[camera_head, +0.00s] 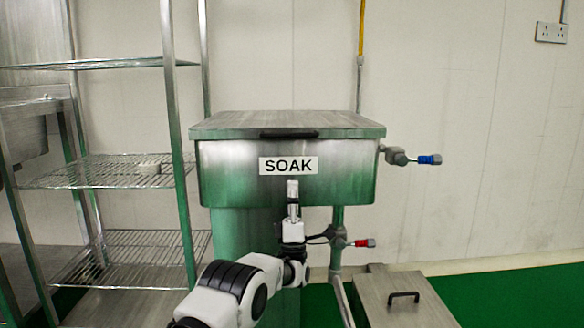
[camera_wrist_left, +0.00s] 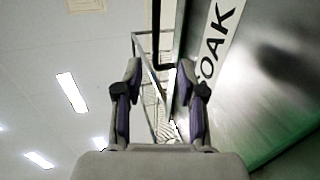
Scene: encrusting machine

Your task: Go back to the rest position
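My left gripper (camera_head: 293,184) points up in front of the steel tank (camera_head: 340,172) marked SOAK, just below its white label (camera_head: 289,166). In the left wrist view the two fingers of the left gripper (camera_wrist_left: 159,72) stand apart with nothing between them, and the label (camera_wrist_left: 214,40) is to their right. I cannot tell whether the gripper touches the tank. The tank's lid (camera_head: 290,120) is down, with a black handle (camera_head: 289,135) at its front edge. My right gripper is not in view.
A blue-handled valve (camera_head: 428,160) sticks out at the tank's right; a red-handled valve (camera_head: 364,243) is lower. A steel box (camera_head: 385,300) stands at the lower right.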

